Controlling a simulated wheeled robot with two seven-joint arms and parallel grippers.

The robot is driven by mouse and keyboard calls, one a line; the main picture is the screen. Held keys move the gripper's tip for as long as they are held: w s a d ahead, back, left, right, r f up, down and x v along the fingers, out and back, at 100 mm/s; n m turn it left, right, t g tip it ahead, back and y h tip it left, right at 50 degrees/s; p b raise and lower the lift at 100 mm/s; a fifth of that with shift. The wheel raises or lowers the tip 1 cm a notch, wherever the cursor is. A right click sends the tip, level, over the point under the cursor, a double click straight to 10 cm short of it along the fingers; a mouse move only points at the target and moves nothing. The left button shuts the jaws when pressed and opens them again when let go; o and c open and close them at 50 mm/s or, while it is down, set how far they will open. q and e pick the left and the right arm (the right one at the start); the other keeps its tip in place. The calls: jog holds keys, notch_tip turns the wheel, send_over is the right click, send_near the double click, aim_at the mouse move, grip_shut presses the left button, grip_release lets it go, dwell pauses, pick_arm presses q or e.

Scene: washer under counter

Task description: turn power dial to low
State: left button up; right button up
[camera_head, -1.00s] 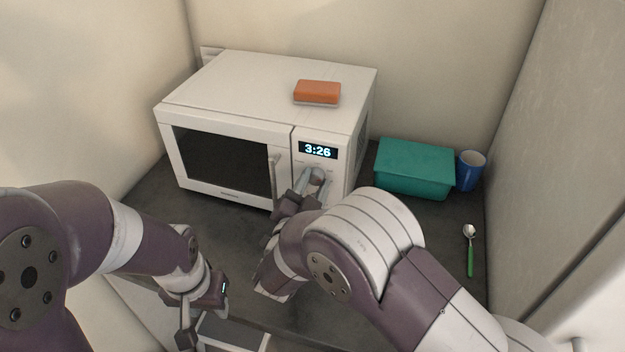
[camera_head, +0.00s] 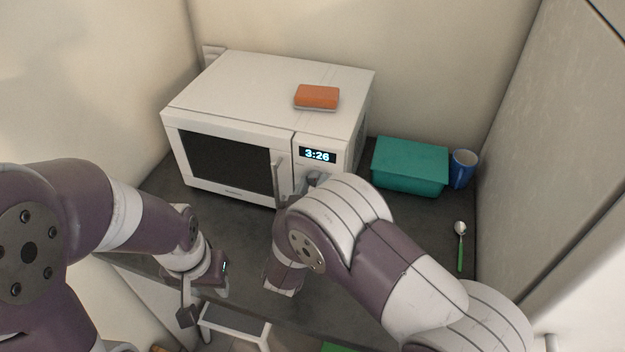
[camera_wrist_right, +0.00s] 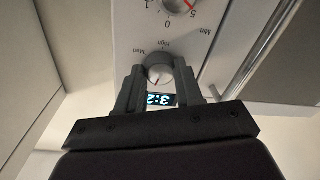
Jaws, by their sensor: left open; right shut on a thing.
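The white microwave (camera_head: 268,85) stands on the dark counter, its clock reading 3:26. In the right wrist view, which shows the panel upside down, the power dial (camera_wrist_right: 160,76) is a round knob with a red mark. The words High and Med show beside it; Low is not visible. My right gripper (camera_wrist_right: 159,68) is shut on this dial, one finger on each side. In the head view my right arm hides most of the lower panel. My left gripper (camera_head: 205,302) is open and empty, low over the counter's front edge, away from the microwave.
A second dial (camera_wrist_right: 178,6), marked in Min, is close to the power dial. The door handle (camera_head: 279,180) stands left of my right gripper. A sponge (camera_head: 317,97) lies on top. A green box (camera_head: 410,166), blue mug (camera_head: 463,168) and spoon (camera_head: 460,245) are at right.

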jog(key=shift+n+p, duration=0.65)
jog(key=shift+n, duration=0.55)
jog(key=o, duration=1)
jog(key=shift+o, duration=0.2)
jog(key=shift+s+a, duration=0.15)
jog(key=shift+s, duration=0.2)
jog(key=b+v, duration=0.3)
jog(key=v, duration=0.9)
